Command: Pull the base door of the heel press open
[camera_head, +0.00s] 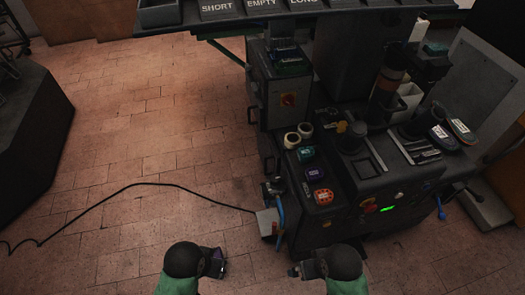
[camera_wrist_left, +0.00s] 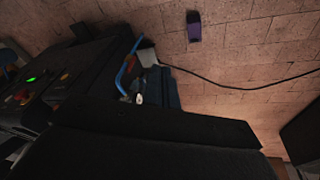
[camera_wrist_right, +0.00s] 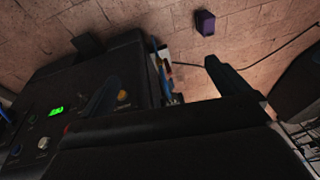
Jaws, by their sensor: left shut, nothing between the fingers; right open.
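The heel press (camera_head: 345,190) stands right of centre in the head view, a dark machine with a lit green display. Its base front is in shadow, and I cannot make out the door's outline or whether it is ajar. Dark bar handles (camera_head: 266,163) show on its left side. My left gripper (camera_head: 222,263) is shut and empty, in front of the press and to its left. My right gripper (camera_head: 295,270) is open and empty, just in front of the base's lower left corner. Neither visibly touches the press. The press also shows in the right wrist view (camera_wrist_right: 90,95).
A blue hose (camera_head: 280,213) and a small grey box (camera_head: 267,222) are at the press's left side. A black cable (camera_head: 150,184) crosses the brick floor. Tape rolls (camera_head: 292,140) and colored boxes sit on the press. A dark block (camera_head: 32,130) stands far left.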

